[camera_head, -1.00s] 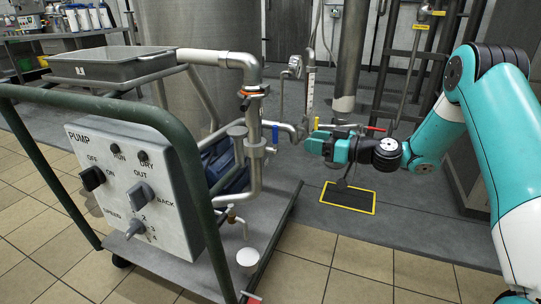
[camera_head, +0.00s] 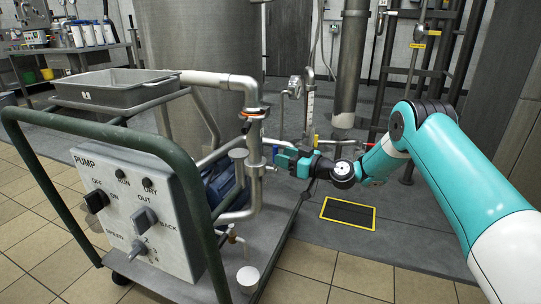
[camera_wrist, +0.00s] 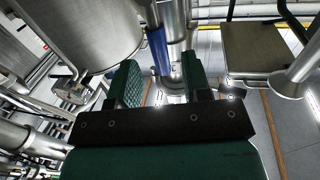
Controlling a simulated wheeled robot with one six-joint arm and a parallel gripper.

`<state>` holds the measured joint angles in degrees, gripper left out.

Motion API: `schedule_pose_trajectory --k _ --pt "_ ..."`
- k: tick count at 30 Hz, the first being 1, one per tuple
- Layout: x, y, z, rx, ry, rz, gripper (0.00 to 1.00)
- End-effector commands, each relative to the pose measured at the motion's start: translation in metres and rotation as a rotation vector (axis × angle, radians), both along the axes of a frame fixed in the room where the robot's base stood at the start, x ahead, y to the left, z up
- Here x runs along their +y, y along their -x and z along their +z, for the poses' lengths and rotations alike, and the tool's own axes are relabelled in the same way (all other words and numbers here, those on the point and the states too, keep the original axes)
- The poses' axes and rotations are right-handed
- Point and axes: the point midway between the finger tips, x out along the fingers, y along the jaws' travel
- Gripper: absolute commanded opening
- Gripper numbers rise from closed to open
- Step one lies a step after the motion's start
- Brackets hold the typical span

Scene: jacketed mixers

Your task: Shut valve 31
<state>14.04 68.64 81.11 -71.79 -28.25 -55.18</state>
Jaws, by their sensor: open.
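A blue valve handle (camera_wrist: 158,50) points down from a steel pipe in the wrist view, between and just ahead of my gripper's two green fingers. My gripper (camera_wrist: 161,72) is open, with a clear gap between the fingers. Whether either finger touches the handle cannot be told. In the head view my gripper (camera_head: 281,158) is at the right side of the cart's vertical steel pipe (camera_head: 254,165), and it largely hides the handle there. No number 31 is readable in either view.
The pump cart has a green frame (camera_head: 190,170) and a grey control panel (camera_head: 135,210). A grey tray (camera_head: 112,86) sits on the cart. A large steel tank (camera_head: 200,55) stands behind. A black mat with a yellow border (camera_head: 348,213) lies on the floor to the right.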

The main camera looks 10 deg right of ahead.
Motion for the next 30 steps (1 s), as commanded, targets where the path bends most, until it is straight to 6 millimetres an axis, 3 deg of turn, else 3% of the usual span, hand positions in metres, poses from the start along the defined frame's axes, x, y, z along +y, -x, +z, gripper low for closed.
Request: schedule_pose_trajectory --k 3,9,20,21,27,30 --pt "0.018 -0.018 -0.002 -0.004 0.002 0.003 0.44" --pt "0.034 -0.036 -0.001 -0.001 0.001 0.001 0.44" --pt "0.038 -0.041 0.0 0.001 0.0 0.0 0.44" --pt "0.038 -0.041 0.0 0.001 0.0 0.0 0.42" --pt "0.038 -0.041 0.0 0.001 0.0 0.0 0.0" --pt "0.038 -0.041 0.0 0.001 0.0 0.0 0.0"
